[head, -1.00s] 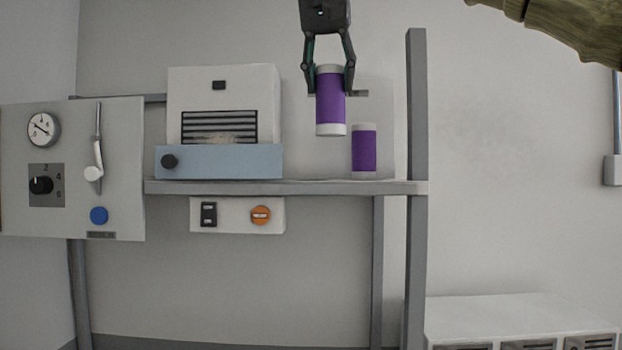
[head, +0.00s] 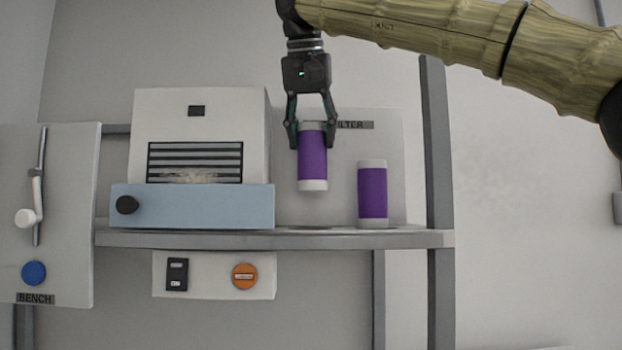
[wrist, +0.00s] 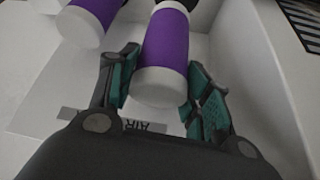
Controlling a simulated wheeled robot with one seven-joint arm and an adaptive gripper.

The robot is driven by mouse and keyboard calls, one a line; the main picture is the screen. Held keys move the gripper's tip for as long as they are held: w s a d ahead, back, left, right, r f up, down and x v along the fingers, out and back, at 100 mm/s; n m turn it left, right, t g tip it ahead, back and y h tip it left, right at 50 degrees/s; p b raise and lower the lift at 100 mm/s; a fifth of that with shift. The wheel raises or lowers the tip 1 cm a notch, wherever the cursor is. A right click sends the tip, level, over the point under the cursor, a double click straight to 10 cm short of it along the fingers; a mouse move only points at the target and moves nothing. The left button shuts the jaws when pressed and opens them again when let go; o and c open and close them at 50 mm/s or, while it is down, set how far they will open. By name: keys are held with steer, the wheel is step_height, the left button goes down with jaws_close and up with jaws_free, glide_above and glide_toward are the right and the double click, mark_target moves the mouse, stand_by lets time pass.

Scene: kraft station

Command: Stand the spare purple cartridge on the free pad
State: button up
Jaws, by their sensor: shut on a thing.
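My gripper (head: 311,132) is shut on a purple cartridge (head: 312,157) with white ends. It holds this cartridge upright above the shelf, with a gap below it. In the wrist view the held cartridge (wrist: 165,50) lies between the gripper's fingers (wrist: 160,95). A second purple cartridge (head: 372,193) stands upright on the shelf to the right of the held one. It also shows at the upper left of the wrist view (wrist: 94,18). A dark flat patch (head: 308,228) shows on the shelf below the held cartridge; I cannot tell clearly whether it is the pad.
The shelf (head: 340,239) carries a white unit (head: 200,112) with a dark grille and blue-grey front (head: 205,207) to the left. A labelled back panel (head: 391,145) stands behind the cartridges. A grey post (head: 437,150) rises at right. A control panel (head: 70,200) is far left.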

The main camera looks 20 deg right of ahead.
mark_target(311, 169)
steer(key=shift+s+f, duration=0.5)
steer(key=shift+f, duration=0.3)
steer(key=shift+w+a+f, duration=0.15)
steer(key=shift+w+f, duration=0.6)
steer(key=shift+w, duration=0.2)
steer(key=shift+f+p, duration=0.35)
steer(key=shift+s+f+p, duration=0.4)
steer(key=shift+s+f, duration=0.3)
steer(key=shift+f, duration=0.3)
steer(key=shift+w+f, duration=0.1)
steer(key=shift+f, duration=0.2)
steer(key=shift+w+f, duration=0.15)
steer(key=shift+w, duration=0.25)
steer(key=shift+s, duration=0.3)
steer(key=o, duration=0.9)
steer(key=shift+f, duration=0.1)
steer(key=shift+c, duration=0.2)
steer(key=o, duration=0.3)
steer(key=shift+w, duration=0.2)
steer(key=b+v, duration=0.2)
steer(key=v, duration=1)
steer(key=shift+r+b, duration=0.2)
steer(key=shift+b, duration=0.2)
